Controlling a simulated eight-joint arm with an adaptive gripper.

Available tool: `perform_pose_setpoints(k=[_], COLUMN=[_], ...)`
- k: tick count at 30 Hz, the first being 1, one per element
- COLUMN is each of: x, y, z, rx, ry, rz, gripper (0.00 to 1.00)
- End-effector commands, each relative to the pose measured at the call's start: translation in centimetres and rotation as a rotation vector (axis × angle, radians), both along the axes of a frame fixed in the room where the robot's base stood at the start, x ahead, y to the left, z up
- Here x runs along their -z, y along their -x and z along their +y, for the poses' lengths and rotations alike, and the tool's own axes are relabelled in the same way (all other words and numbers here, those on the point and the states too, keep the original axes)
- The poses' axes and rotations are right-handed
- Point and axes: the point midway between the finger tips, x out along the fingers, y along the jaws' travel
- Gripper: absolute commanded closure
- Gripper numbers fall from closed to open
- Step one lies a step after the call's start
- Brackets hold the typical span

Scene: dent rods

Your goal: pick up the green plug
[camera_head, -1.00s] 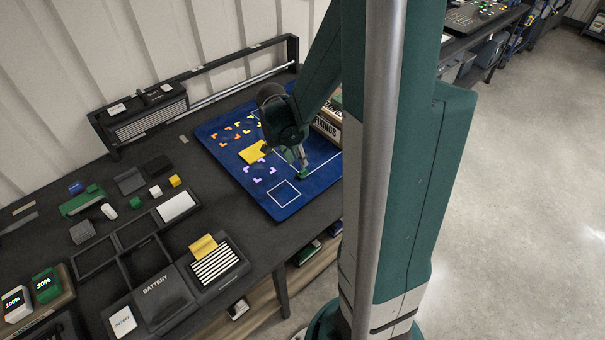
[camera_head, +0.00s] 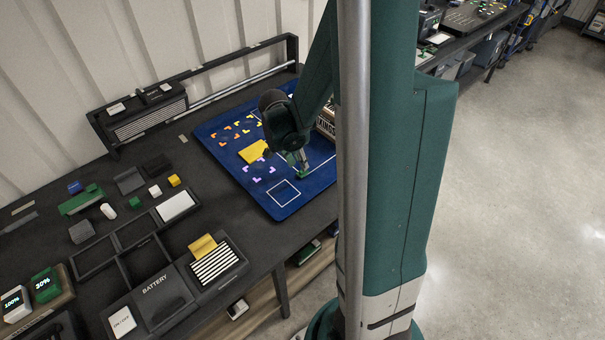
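My gripper (camera_head: 301,165) points down over the right part of the blue mat (camera_head: 245,178), above and to the right of the white square outline. A small green piece (camera_head: 306,174), which may be the green plug, shows right at the fingertips. It is too small to tell whether the fingers are around it or only beside it, or whether it touches the mat. My wrist and arm hide part of the mat behind the gripper. A green cylinder (camera_head: 135,202) and a larger green block (camera_head: 80,201) lie on the dark table at left.
A yellow block (camera_head: 253,152) lies on the mat left of my gripper, among orange, yellow and purple corner marks. A box with lettering (camera_head: 326,124) stands close behind my gripper. A battery tray (camera_head: 160,290) and a yellow piece on a striped pad (camera_head: 203,246) are nearer the front.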

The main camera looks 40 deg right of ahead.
Motion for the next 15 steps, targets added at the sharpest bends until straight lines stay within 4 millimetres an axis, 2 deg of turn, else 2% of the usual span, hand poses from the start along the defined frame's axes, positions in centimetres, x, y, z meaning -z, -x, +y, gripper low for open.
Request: perform_pose_setpoints(k=[8, 15], x=[0.5, 2.3], y=[0.0, -0.2], z=[-0.2, -0.6], rx=[0.0, 0.0], ry=[0.0, 0.0], rz=[0.0, 0.0], gripper=[0.76, 0.76])
